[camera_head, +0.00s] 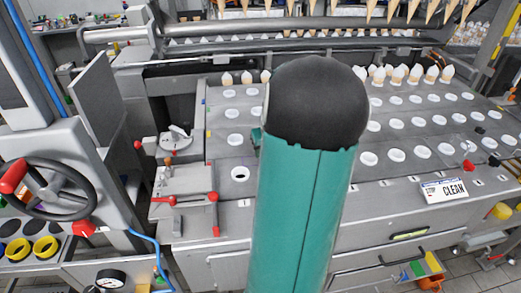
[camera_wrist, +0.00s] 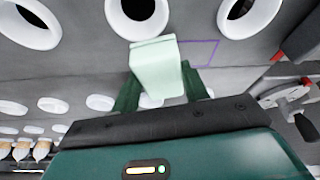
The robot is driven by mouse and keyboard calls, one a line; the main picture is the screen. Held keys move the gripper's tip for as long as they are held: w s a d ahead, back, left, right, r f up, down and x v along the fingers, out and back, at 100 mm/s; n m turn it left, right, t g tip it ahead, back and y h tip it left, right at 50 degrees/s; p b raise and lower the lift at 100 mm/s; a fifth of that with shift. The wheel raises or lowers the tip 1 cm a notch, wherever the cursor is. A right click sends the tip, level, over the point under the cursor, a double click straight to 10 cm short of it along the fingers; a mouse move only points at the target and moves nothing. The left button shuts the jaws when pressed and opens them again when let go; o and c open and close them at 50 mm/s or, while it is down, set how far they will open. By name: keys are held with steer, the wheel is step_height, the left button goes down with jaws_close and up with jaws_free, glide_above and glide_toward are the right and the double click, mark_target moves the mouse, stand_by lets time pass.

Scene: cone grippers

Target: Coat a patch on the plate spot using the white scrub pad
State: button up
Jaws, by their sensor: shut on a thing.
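In the wrist view my gripper (camera_wrist: 160,84) has its two dark green fingers shut on the white scrub pad (camera_wrist: 157,65), a pale, slightly greenish block. The pad sticks out beyond the fingertips over the grey plate (camera_wrist: 85,66). A thin purple outline (camera_wrist: 217,48) lies on the plate just right of the pad, and the pad and a finger hide part of it. I cannot tell whether the pad touches the plate. In the head view my teal arm blocks the middle, and the pad is not clearly visible.
White-rimmed holes (camera_wrist: 138,18) surround the pad. In the head view the grey plate (camera_head: 220,147) carries rows of white rings, with filled cones (camera_head: 414,74) along the back. Red-handled clamps (camera_head: 190,199) stand at left, and a CLEAN sign (camera_head: 444,190) at front right.

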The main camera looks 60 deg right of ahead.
steer(key=shift+w+a+f, duration=0.15)
steer(key=shift+w+a, duration=1.8)
steer(key=shift+w, duration=0.3)
steer(key=shift+w+a+f, duration=0.1)
steer(key=shift+w+a, duration=0.45)
steer(key=shift+a, duration=0.05)
steer(key=shift+c, duration=1.3)
steer(key=shift+a+f, duration=0.1)
steer(key=shift+a, duration=0.05)
steer(key=shift+w, duration=0.1)
steer(key=shift+a+r, duration=0.1)
steer(key=shift+r, duration=1.5)
steer(key=shift+d+r, duration=0.15)
steer(key=shift+r, duration=0.65)
steer(key=shift+d+r, duration=0.15)
steer(key=shift+r, duration=0.6)
steer(key=shift+d+r, duration=0.1)
steer(key=shift+r, duration=1.45)
